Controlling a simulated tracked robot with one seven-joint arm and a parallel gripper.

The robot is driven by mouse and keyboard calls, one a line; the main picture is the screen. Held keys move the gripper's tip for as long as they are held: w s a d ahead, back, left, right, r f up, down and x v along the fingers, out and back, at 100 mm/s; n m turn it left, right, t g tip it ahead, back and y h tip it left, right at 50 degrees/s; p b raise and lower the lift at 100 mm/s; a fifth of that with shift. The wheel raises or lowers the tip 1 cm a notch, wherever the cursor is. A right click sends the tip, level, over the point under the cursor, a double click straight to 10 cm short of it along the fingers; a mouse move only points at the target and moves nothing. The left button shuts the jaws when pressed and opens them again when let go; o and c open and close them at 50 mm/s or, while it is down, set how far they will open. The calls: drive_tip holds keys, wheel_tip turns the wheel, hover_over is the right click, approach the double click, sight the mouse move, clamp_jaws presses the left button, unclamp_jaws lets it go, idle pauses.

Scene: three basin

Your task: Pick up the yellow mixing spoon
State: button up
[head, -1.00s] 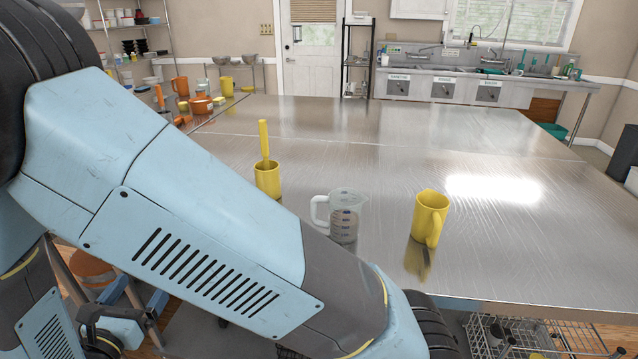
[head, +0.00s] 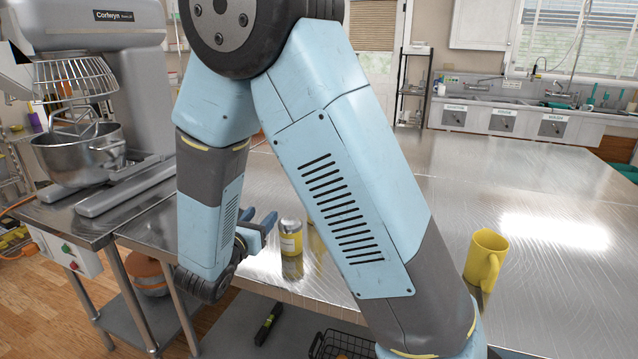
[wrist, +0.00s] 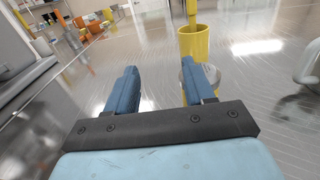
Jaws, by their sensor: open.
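The yellow mixing spoon (wrist: 191,9) stands upright in a yellow cup (wrist: 194,43) in the wrist view; only part of its handle shows at the top. In the head view my arm hides the spoon and most of the cup. My gripper (wrist: 158,68) is open and empty, its blue fingers pointing toward the table with the cup beyond the right finger. In the head view my gripper (head: 263,228) is at the table's near edge, just left of a yellow can with a silver top (head: 290,238).
A yellow mug (head: 486,258) stands to the right on the metal table (head: 540,190). A large stand mixer (head: 120,90) is at left.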

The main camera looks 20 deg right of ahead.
drive_tip(key=w+d+r, duration=0.2)
drive_tip(key=d, duration=0.3)
drive_tip(key=w+d+r, duration=0.2)
drive_tip(key=d, duration=0.4)
drive_tip(key=shift+h, duration=0.4)
drive_tip(key=x, duration=1.3)
drive_tip(key=shift+d+f, duration=0.1)
drive_tip(key=shift+f, duration=0.1)
clamp_jaws()
drive_tip(key=shift+r, duration=0.1)
wheel_tip(320, 180, up, 18)
drive_tip(key=c, duration=0.6)
unclamp_jaws()
clamp_jaws()
